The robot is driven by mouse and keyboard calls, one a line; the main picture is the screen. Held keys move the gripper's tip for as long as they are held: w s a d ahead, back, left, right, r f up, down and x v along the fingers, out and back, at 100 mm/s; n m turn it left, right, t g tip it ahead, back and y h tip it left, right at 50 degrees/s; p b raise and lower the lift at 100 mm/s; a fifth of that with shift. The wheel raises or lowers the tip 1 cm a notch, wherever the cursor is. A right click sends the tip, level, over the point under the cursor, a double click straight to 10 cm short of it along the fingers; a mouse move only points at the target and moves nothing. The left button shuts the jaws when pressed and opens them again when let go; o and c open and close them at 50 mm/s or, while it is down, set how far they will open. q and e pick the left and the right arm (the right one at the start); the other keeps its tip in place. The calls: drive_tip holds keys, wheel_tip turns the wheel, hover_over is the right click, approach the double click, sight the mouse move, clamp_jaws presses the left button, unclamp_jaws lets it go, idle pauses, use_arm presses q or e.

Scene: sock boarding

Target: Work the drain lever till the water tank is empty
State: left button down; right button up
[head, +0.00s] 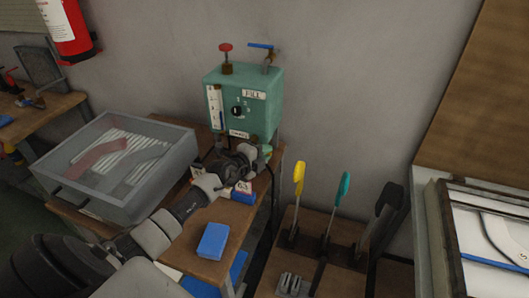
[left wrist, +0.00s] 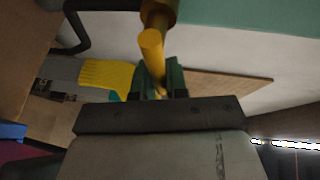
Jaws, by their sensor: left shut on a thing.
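The green water tank (head: 243,98) stands at the back of the bench, with a FILL label near its top and a small lower label, probably DRAIN. A white gauge (head: 214,107) is on its left front; its level is too small to read surely. The drain lever (left wrist: 152,48) is a yellow rod below the tank in the left wrist view. My left gripper (left wrist: 158,82) is shut on it, with green fingertips on both sides. In the head view, my left wrist hides the lever and the fingertips. My right gripper is not in view.
A lidded clear box (head: 118,165) stands left of my left arm. A blue block (head: 213,241) lies on the bench in front. Upright yellow (head: 299,178), teal (head: 343,187) and black (head: 386,200) paddles stand on a lower stand to the right.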

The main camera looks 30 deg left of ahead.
use_arm(q)
drive_tip(key=shift+r, duration=0.1)
drive_tip(key=n, duration=0.1)
drive_tip(key=r+n+t+b, duration=0.1)
drive_tip(key=n, duration=0.1)
drive_tip(key=shift+a+r+n+h, duration=0.15)
drive_tip(key=shift+r+n+h, duration=0.15)
drive_tip(key=shift+h, duration=0.1)
drive_tip(key=shift+s+a+r+n+t+b, duration=0.15)
drive_tip(key=shift+r+n+t+b, duration=0.2)
drive_tip(key=shift+n, duration=0.25)
drive_tip(key=shift+w+a+r+n+t+b, duration=0.1)
drive_tip(key=shift+a+r+n+t, duration=0.1)
drive_tip(key=shift+n+t, duration=0.35)
drive_tip(key=n, duration=0.2)
drive_tip(key=a+r+n+t, duration=0.1)
drive_tip(key=shift+s+n, duration=0.2)
drive_tip(key=shift+n, duration=0.15)
drive_tip(key=shift+s+a+r+n+t+y+b, duration=0.1)
drive_tip(key=shift+a+r+n+t+y+b, duration=0.25)
drive_tip(key=shift+n, duration=0.7)
drive_tip(key=shift+s+a+r+n+t+y, duration=0.15)
drive_tip(key=shift+a+n+t+y, duration=0.25)
drive_tip(key=shift+n, duration=0.65)
drive_tip(key=shift+w, duration=0.1)
drive_tip(key=c, duration=1.2)
unclamp_jaws()
drive_tip(key=shift+o, duration=0.2)
